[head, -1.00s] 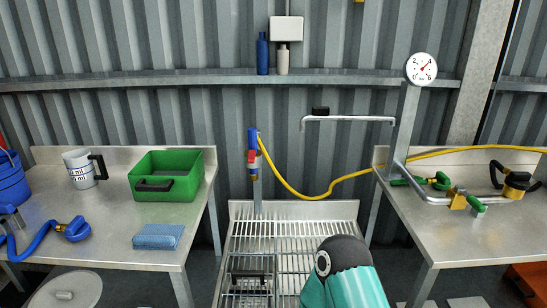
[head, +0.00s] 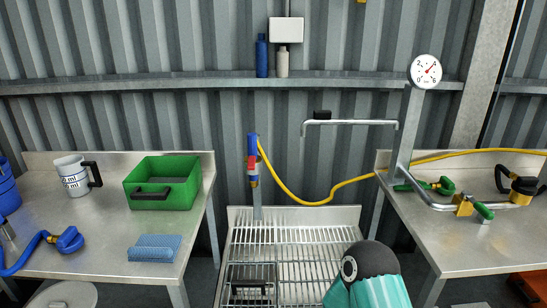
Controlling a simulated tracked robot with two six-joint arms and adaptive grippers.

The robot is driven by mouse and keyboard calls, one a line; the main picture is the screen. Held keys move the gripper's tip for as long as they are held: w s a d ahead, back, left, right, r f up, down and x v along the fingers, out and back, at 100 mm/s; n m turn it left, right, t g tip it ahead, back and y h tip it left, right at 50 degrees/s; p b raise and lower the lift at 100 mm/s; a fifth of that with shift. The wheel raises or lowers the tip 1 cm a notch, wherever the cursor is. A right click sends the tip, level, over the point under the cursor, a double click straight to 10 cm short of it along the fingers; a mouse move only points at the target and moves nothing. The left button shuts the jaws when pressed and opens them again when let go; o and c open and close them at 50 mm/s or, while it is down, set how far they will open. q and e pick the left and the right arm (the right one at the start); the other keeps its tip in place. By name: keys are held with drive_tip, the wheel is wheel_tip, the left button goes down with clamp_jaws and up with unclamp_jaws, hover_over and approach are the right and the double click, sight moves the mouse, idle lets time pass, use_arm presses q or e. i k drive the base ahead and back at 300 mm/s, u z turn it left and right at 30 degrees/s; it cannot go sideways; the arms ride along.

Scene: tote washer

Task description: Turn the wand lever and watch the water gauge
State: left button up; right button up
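The round white water gauge (head: 426,71) stands on a grey post at the right, and its red needle points to the upper right, near the 4. A blue and red spray wand (head: 253,160) hangs upright behind the rack, with a yellow hose (head: 300,198) running from its top to the right. Green-handled levers sit on the right table: one (head: 443,185) at the back and one (head: 483,210) by a brass fitting (head: 463,205). I cannot tell which is the wand lever. A teal link of my arm shows at the bottom; neither gripper is in view.
A metal grid rack (head: 300,250) fills the middle. The left table (head: 100,225) holds a green tote (head: 163,198), a white jug (head: 72,178), a blue cloth (head: 155,248) and a blue hose nozzle (head: 68,240). The right table's front (head: 480,250) is clear.

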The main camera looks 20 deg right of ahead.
sight(252, 159)
drive_tip(key=z, duration=0.25)
drive_tip(key=i, duration=0.9)
drive_tip(key=u, duration=0.5)
